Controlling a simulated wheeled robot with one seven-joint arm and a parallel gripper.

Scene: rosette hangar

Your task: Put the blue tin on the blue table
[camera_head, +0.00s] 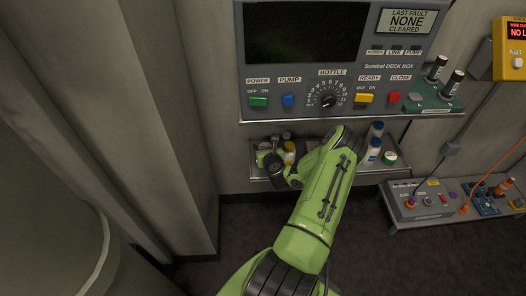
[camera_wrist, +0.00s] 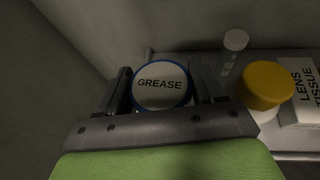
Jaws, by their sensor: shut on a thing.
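A round tin with a blue rim and a white lid reading GREASE (camera_wrist: 162,84) sits between the two fingers of my gripper (camera_wrist: 164,80) in the wrist view. The fingers are shut on its sides. In the head view my gripper (camera_head: 271,164) is at the left end of a narrow metal shelf, and the tin is too small and covered to make out. I cannot tell whether the tin still touches the shelf. No blue table shows in either view.
The shelf (camera_head: 400,165) holds a yellow-capped jar (camera_wrist: 265,84), a small clear bottle (camera_wrist: 234,50), a lens tissue box (camera_wrist: 302,92) and white bottles (camera_head: 374,150). The deck box panel (camera_head: 340,60) overhangs it. A low bench (camera_head: 440,213) with devices stands right.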

